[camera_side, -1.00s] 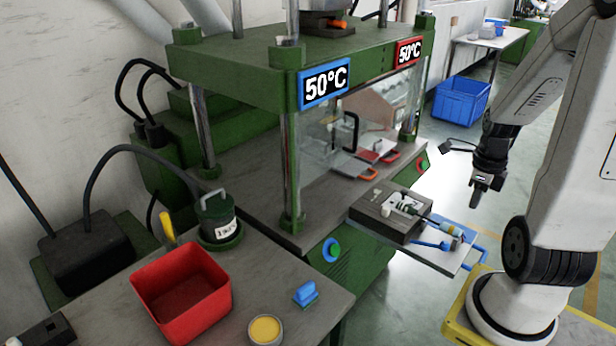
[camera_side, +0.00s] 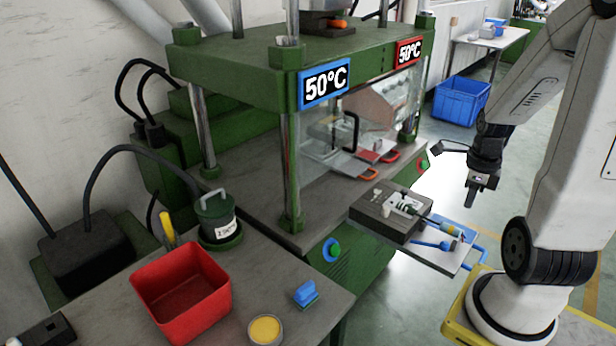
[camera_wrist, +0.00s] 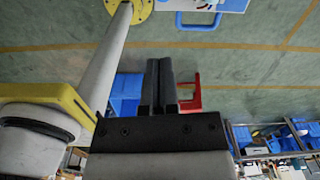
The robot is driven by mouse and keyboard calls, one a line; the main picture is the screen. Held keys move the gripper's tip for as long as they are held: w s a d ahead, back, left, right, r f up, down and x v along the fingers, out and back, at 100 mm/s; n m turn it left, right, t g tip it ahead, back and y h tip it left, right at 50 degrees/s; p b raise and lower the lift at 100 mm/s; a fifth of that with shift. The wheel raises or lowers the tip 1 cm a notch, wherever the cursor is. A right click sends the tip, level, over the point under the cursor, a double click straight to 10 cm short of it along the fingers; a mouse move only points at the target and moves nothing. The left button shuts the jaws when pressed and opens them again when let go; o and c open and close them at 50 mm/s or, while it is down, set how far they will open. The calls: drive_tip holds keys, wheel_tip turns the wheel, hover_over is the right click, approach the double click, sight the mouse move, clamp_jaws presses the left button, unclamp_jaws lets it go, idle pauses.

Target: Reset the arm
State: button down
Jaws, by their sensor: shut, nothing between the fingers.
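My gripper (camera_side: 469,197) hangs in the air at the right of the side view, pointing down, to the right of the press and above the tray at its side. It is shut and holds nothing. In the wrist view its two dark fingers (camera_wrist: 159,72) lie close together over the green floor. In the side view a dark mould block (camera_side: 385,222) sits on the tray (camera_side: 455,262) with blue handles. The gripper is apart from both.
The green press (camera_side: 240,65) with 50°C displays stands in the middle. A red bin (camera_side: 180,295), a yellow-topped tin (camera_side: 265,330), a blue brush-like piece (camera_side: 306,293) and a green pot (camera_side: 216,215) are on the front bench. A blue crate (camera_side: 461,101) stands behind.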

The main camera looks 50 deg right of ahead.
drive_tip(key=w+a+n+t, duration=0.1)
drive_tip(key=w+a+n, duration=0.6)
drive_tip(key=a+n, duration=0.4)
drive_tip(key=w+a+f+n+t, duration=0.1)
drive_tip(key=w+a+n, duration=0.5)
drive_tip(key=n, duration=1.7)
drive_tip(key=a, duration=0.5)
drive_tip(key=shift+w+f, duration=0.15)
drive_tip(key=shift+w, duration=0.2)
